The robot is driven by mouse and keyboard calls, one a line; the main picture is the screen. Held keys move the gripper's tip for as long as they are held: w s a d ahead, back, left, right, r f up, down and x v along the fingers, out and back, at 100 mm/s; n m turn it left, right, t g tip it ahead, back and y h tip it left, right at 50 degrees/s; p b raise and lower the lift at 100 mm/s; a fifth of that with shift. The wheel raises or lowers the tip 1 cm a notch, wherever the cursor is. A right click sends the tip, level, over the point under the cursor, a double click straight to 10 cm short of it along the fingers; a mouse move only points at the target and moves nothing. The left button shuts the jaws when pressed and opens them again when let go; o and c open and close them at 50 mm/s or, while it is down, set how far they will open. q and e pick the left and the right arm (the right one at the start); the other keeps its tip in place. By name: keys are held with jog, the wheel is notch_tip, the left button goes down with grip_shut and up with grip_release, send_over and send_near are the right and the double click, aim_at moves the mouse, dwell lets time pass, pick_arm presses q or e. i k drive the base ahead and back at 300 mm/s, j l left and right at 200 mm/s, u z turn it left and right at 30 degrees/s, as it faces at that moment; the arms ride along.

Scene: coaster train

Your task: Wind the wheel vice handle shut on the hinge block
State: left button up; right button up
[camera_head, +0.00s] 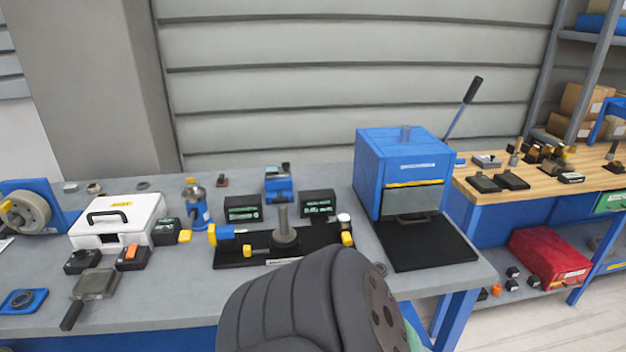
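No part is clearly recognisable as the wheel vice handle or the hinge block. A black fixture base (234,258) lies mid-bench, with a blue cylinder (224,232), yellow knobs and an upright grey post on a round disc (285,236). A small blue vice-like device (279,185) stands behind it. A blue bracket with a grey wheel (28,212) stands at the far left. I cannot tell which of these is the wheel vice, or whether anything is clamped. Neither gripper shows. A large dark ribbed form in the foreground hides the bench's front middle.
A blue press box (391,170) with a raised lever (464,105) and black mat (430,246) fills the bench's right. A white case (116,220) and a grey handled tool (93,287) are at left. A wooden bench (535,165) stands beyond.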

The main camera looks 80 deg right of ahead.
aim_at(279, 200)
jog(key=z, duration=2.5)
jog(key=l, duration=0.25)
jog(key=k, duration=0.05)
